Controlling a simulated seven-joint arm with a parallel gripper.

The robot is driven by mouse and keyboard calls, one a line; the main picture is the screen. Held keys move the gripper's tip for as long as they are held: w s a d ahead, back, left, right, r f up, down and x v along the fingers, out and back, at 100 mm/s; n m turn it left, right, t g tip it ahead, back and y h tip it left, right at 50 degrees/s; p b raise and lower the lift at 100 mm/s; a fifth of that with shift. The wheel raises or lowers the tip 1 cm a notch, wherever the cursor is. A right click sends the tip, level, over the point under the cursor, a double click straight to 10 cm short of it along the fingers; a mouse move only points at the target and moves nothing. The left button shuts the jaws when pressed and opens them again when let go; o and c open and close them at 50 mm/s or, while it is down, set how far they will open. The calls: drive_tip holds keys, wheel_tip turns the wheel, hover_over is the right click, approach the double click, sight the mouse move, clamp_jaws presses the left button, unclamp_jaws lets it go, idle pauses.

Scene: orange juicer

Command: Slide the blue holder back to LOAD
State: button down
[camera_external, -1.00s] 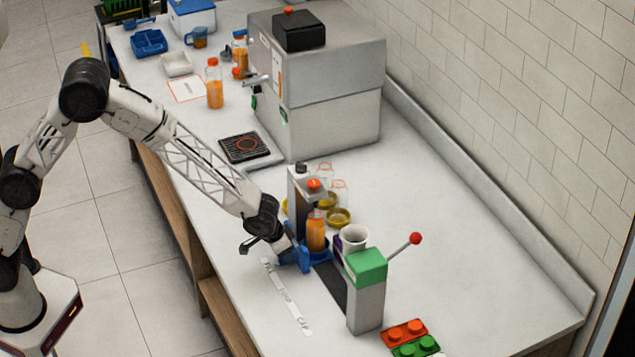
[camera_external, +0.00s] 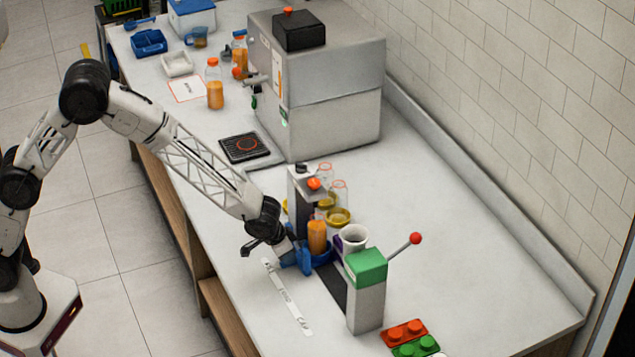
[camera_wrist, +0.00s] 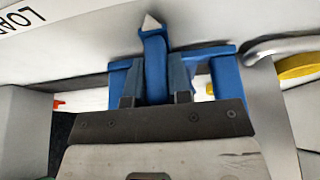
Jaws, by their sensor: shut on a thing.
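The blue holder (camera_external: 321,257) sits on a dark track between the grey post and the green-topped press. A bottle of orange juice (camera_external: 317,238) stands upright in it. My gripper (camera_external: 294,257) is at the holder's near side. In the wrist view my gripper (camera_wrist: 156,82) is shut on the holder's upright blue handle (camera_wrist: 153,52), with a finger on each side. A pale pointed tip shows at the handle's end. The LOAD marking (camera_wrist: 20,18) lies at the upper left there, apart from and left of the tip. The label strip (camera_external: 288,300) runs along the counter beside the track.
The green-topped press (camera_external: 366,290) with a red-knobbed lever stands at the lower right of the holder. The grey post (camera_external: 298,190) with an orange knob is just behind it. Yellow rings (camera_external: 338,216) lie behind. The counter left of the label strip is clear.

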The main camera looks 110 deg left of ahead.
drive_tip(key=shift+w+d, duration=3.85)
drive_tip(key=c, duration=1)
unclamp_jaws()
drive_tip(key=shift+c, duration=0.2)
drive_tip(key=shift+r, duration=0.1)
drive_tip(key=v, duration=0.7)
drive_tip(key=shift+r, duration=0.3)
drive_tip(key=shift+s+d, duration=0.1)
drive_tip(key=shift+d, duration=0.05)
